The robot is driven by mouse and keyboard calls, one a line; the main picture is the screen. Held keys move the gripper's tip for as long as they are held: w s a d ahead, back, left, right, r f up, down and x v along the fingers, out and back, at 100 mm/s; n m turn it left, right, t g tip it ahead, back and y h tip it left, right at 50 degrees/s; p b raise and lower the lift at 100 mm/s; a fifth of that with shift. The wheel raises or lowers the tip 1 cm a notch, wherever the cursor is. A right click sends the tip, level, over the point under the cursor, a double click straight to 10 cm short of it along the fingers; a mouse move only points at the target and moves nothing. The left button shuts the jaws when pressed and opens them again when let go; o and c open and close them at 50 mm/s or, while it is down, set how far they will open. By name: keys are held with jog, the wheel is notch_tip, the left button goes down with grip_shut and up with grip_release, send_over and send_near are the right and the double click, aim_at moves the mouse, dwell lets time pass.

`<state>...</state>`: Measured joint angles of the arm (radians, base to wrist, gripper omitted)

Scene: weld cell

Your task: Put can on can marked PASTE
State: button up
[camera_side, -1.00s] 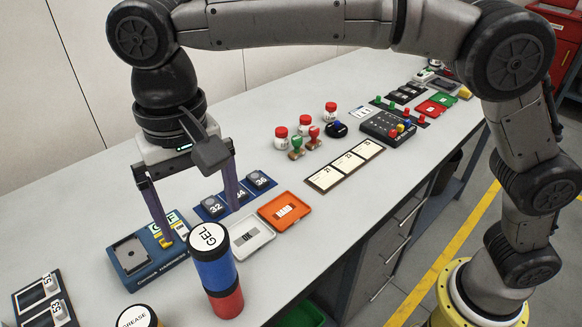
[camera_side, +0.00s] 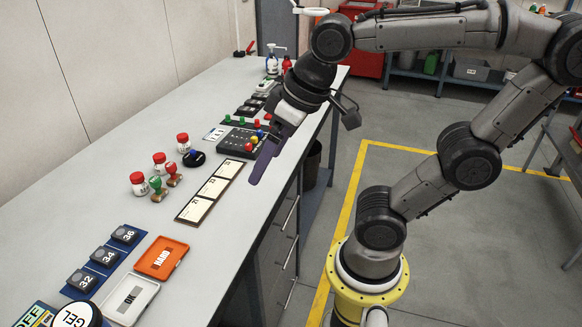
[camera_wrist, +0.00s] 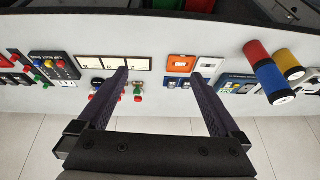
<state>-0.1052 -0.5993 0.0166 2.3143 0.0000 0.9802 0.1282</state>
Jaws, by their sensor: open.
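My gripper (camera_side: 261,165) is open and empty, raised near the bench's front edge. Its two fingers (camera_wrist: 160,76) are spread apart in the wrist view. In the wrist view a blue can (camera_wrist: 268,74) stands on a red can (camera_wrist: 256,51) at the right, well away from the fingers. The white lid of the blue can reads GEL in the side view (camera_side: 75,315), cut off by the lower left edge. A yellow can (camera_wrist: 286,59) with a dark band stands beside this stack. I cannot read PASTE on any can; the red can's top is covered.
On the bench are an orange HARD tray (camera_side: 162,258), a white OK tray (camera_side: 131,299), numbered blocks (camera_side: 104,256), a card strip (camera_side: 210,190), stamps (camera_side: 173,174), red-capped jars (camera_side: 139,184) and a button box (camera_side: 240,141). Open bench lies along the wall side.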

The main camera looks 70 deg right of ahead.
jog(key=shift+t+h, duration=0.3)
jog(key=s+d+f, duration=0.2)
jog(key=s+f, duration=0.1)
jog(key=shift+s+f, duration=0.15)
jog(key=shift+s, duration=0.15)
dwell(0.8)
